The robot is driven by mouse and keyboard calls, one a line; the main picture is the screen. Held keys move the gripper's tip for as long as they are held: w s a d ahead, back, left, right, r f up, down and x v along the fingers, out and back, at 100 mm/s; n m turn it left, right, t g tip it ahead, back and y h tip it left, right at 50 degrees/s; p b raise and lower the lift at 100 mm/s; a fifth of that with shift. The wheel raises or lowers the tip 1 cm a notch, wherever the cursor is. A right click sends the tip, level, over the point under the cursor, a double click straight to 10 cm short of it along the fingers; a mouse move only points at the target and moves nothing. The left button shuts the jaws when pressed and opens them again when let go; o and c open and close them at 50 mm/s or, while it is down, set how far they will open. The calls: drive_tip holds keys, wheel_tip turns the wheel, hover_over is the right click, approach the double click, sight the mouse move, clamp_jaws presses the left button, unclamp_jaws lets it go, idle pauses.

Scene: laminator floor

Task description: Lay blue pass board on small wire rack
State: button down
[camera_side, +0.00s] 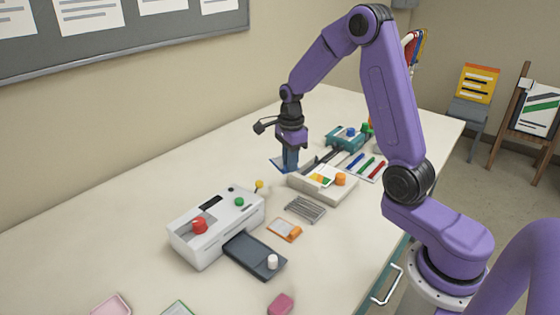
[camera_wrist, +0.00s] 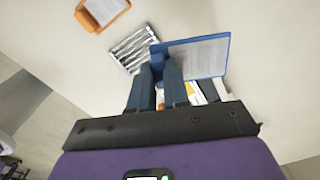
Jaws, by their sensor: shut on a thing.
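The blue pass board (camera_wrist: 222,62) has a pale printed sheet on its face. My gripper (camera_wrist: 160,65) is shut on a blue block-like part at its left end. In the side view only a blue edge of the board (camera_side: 277,164) shows, left of my gripper (camera_side: 290,168); the rest is hidden. The small wire rack (camera_side: 305,208) lies on the table in front of the cream tray-like unit and looks empty. In the wrist view the rack (camera_wrist: 133,48) is just left of the board, which appears held above the table and not on the rack.
An orange board (camera_side: 285,230) lies near the rack. A white machine (camera_side: 215,225) with a red knob and a dark tray (camera_side: 253,256) stands to the left. The cream unit (camera_side: 325,188), coloured pens (camera_side: 365,167) and a teal device (camera_side: 346,137) are behind.

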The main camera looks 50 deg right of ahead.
drive_tip(key=s, duration=0.2)
drive_tip(key=n, duration=0.4)
hover_over(315, 213)
drive_tip(key=shift+f, duration=5.25)
drive_tip(key=shift+f, duration=0.15)
drive_tip(key=c, duration=1.1)
unclamp_jaws()
